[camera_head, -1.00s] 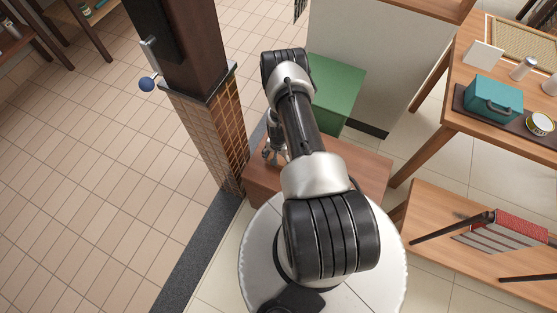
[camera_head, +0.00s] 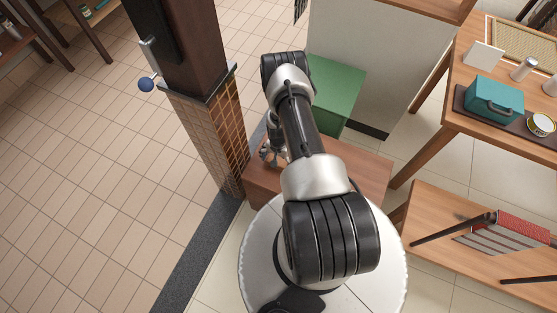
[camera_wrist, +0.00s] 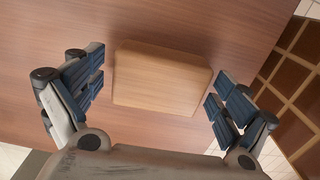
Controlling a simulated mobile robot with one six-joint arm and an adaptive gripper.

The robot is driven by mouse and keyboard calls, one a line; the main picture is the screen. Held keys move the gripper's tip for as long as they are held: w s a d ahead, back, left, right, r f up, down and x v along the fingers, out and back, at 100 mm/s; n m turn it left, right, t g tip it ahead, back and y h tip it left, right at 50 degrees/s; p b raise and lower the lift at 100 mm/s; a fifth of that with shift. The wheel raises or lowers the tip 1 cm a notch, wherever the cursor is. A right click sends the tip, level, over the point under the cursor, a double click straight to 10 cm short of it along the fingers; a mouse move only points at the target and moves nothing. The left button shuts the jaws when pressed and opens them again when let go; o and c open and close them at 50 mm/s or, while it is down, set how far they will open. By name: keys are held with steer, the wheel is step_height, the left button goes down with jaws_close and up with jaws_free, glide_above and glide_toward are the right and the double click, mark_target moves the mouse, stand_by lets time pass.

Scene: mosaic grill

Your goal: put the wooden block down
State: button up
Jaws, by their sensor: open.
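The wooden block (camera_wrist: 162,78) is a light tan, rounded rectangle in the wrist view. It lies on the reddish-brown wooden surface (camera_wrist: 150,25), between the spread fingers of my gripper (camera_wrist: 156,92). In the head view my gripper (camera_head: 273,154) is over the low wooden surface (camera_head: 352,170), beside the tiled pillar. The block is hidden there.
A tiled pillar (camera_head: 212,130) stands close left of my gripper. A green box (camera_head: 338,88) is behind my arm. At right is a table (camera_head: 460,75) with a teal case (camera_head: 493,98), above a low bench (camera_head: 440,215). Open tiled floor lies at left.

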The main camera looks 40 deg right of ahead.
steer(key=shift+r, duration=0.15)
step_height(320, 180, up, 12)
steer(key=p, duration=0.5)
step_height(320, 180, up, 16)
steer(key=n, duration=0.3)
glide_above(278, 159)
steer(key=w+a, duration=0.2)
steer(key=w, duration=0.5)
steer(key=a+r+n+t, duration=0.1)
steer(key=a+r, duration=0.2)
steer(key=r, duration=0.7)
steer(key=a+r+n+t, duration=0.15)
steer(key=a+r, duration=0.25)
steer(key=r, duration=0.5)
steer(key=s+a+r+n, duration=0.2)
steer(key=s+a+r, duration=0.2)
steer(key=r, duration=0.3)
steer(key=s+a+r+n, duration=0.2)
steer(key=s+a+r, duration=0.15)
steer(key=r, duration=0.35)
steer(key=s+a+r+n+t, duration=0.1)
steer(key=s+a+r+n, duration=0.1)
steer(key=s, duration=0.5)
steer(key=s+a+r+n+t, duration=0.1)
steer(key=s+a+r, duration=0.3)
steer(key=s, duration=0.4)
steer(key=shift+a+n, duration=0.55)
steer(key=shift+a, duration=0.05)
